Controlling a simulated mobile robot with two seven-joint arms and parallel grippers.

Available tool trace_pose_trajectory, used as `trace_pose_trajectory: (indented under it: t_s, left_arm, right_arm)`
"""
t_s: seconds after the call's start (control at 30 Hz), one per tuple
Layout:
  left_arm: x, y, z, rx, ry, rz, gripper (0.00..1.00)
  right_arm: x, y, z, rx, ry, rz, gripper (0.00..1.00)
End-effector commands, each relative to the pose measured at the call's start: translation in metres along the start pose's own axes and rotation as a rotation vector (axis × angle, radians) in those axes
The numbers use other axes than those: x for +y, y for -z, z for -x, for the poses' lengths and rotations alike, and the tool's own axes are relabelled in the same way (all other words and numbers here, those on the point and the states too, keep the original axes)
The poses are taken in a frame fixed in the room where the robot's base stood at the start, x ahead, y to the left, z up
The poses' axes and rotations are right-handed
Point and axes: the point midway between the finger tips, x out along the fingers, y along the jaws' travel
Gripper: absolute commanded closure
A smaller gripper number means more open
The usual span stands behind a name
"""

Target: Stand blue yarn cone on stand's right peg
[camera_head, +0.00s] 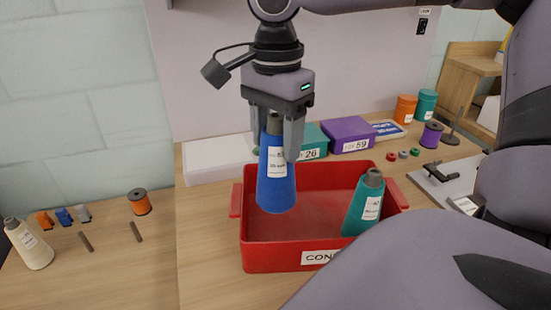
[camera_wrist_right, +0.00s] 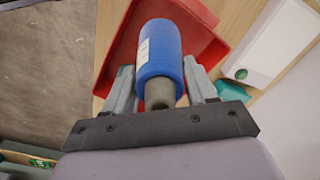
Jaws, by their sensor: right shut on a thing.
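The blue yarn cone (camera_head: 276,180) hangs upright, narrow end up, between the fingers of my right gripper (camera_head: 277,133). The gripper is shut on its upper part, above the red bin. In the right wrist view the blue cone (camera_wrist_right: 160,55) lies between both fingers (camera_wrist_right: 160,92). At the left, two short dark pegs stand on a pale wooden surface that seems to be the stand (camera_head: 110,275). The right peg (camera_head: 136,231) is bare, and so is the other peg (camera_head: 86,241). A cream cone (camera_head: 30,247) stands left of them. My left gripper is not in view.
The red bin (camera_head: 262,258) holds a teal cone (camera_head: 364,204) at its right. Behind the pegs are an orange spool (camera_head: 139,202) and small coloured pieces (camera_head: 62,216). A white box (camera_head: 215,160), teal box (camera_head: 310,142) and purple box (camera_head: 348,134) line the back.

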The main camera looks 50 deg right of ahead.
Motion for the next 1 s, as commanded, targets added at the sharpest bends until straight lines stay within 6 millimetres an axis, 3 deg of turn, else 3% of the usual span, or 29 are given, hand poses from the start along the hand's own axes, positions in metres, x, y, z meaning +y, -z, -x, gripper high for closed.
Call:
trace_pose_trajectory:
  t_s: [0.27, 0.8, 1.0]
  left_arm:
    - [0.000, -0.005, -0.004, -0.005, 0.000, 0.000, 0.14]
    - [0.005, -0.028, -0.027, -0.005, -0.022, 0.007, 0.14]
    - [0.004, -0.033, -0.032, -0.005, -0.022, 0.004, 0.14]
  right_arm:
    - [0.000, 0.000, -0.008, 0.000, 0.001, 0.000, 0.66]
    - [0.000, 0.000, -0.069, -0.001, 0.000, 0.001, 0.66]
    - [0.000, 0.000, -0.080, -0.001, 0.002, 0.000, 0.66]
